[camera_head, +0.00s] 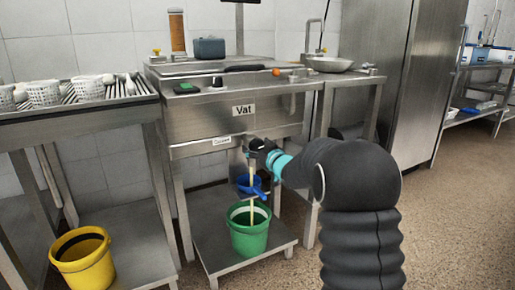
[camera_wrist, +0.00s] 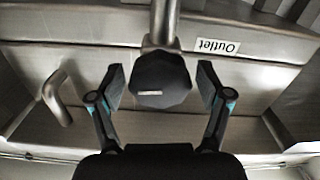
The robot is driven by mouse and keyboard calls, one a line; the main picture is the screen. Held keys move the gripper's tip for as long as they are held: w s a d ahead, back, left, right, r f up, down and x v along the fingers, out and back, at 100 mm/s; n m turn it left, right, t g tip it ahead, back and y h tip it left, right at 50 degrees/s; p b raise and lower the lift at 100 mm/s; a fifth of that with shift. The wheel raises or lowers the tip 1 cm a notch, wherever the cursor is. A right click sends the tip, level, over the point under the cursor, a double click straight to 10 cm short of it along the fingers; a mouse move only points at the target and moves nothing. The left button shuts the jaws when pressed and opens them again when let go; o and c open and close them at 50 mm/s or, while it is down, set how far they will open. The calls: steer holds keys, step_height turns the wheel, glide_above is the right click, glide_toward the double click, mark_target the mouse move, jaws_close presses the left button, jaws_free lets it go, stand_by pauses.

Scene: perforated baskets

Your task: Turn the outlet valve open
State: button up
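The steel vat (camera_head: 200,117) carries a "Vat" label and a smaller label on its lower front edge. The outlet valve's dark faceted knob (camera_wrist: 160,80) sits on a metal pipe beside the "Outlet" label in the wrist view. My gripper (camera_head: 258,146) is at the outlet under the vat's front. In the wrist view my gripper's fingers (camera_wrist: 161,85) stand either side of the knob, open, with small gaps. A pale yellow stream (camera_head: 251,208) runs down below the outlet into a green bucket (camera_head: 248,240). The knob is mostly hidden in the head view.
A blue object (camera_head: 249,186) is just above the green bucket, which stands on the lower shelf (camera_head: 215,253). A yellow bucket (camera_head: 82,262) is on the floor at left. White perforated baskets (camera_head: 44,93) lie on the left rack. Floor at right is clear.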

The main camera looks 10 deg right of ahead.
steer(key=shift+s, duration=0.1)
steer(key=v, duration=1.1)
steer(key=shift+s+d, duration=0.2)
steer(key=shift+s, duration=0.15)
